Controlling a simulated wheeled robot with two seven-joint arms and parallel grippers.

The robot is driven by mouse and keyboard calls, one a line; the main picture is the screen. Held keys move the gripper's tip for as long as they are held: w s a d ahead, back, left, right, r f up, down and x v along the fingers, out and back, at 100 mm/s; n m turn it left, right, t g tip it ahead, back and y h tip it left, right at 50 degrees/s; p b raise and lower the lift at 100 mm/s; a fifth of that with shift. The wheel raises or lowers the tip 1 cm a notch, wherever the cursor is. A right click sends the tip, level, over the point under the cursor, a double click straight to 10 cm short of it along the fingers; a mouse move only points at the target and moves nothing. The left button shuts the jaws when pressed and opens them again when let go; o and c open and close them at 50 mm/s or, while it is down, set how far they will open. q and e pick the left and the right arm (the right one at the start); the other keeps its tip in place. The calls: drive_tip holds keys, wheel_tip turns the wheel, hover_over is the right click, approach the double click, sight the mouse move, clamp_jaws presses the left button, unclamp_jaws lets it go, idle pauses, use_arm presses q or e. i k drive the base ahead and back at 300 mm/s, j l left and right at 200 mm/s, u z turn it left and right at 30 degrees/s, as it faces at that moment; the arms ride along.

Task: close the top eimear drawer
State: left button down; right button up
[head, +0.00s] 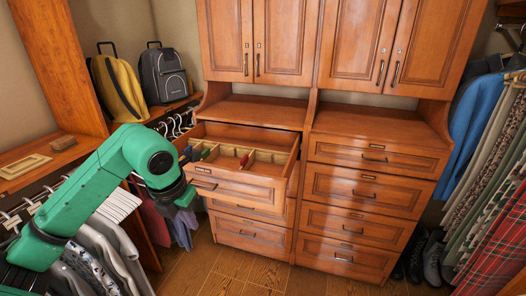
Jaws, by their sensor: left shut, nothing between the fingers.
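The top drawer (236,188) of the left wooden drawer column stands pulled out, its dividers and a few small coloured items showing inside. A dark handle is on its front. My left gripper (188,198) is at the left end of the drawer front, seen small and partly dark below the green wrist. Its fingers are shut and empty. I cannot tell whether it touches the drawer. My right gripper is not in view.
The right drawer column (365,185) is closed, as are the cabinet doors above. Hanging clothes line the left and right sides. A yellow backpack (119,88) and a grey backpack (165,75) sit on a left shelf. Wooden floor (235,268) is clear in front.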

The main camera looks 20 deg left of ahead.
sight(264, 186)
drive_tip(key=i, duration=1.25)
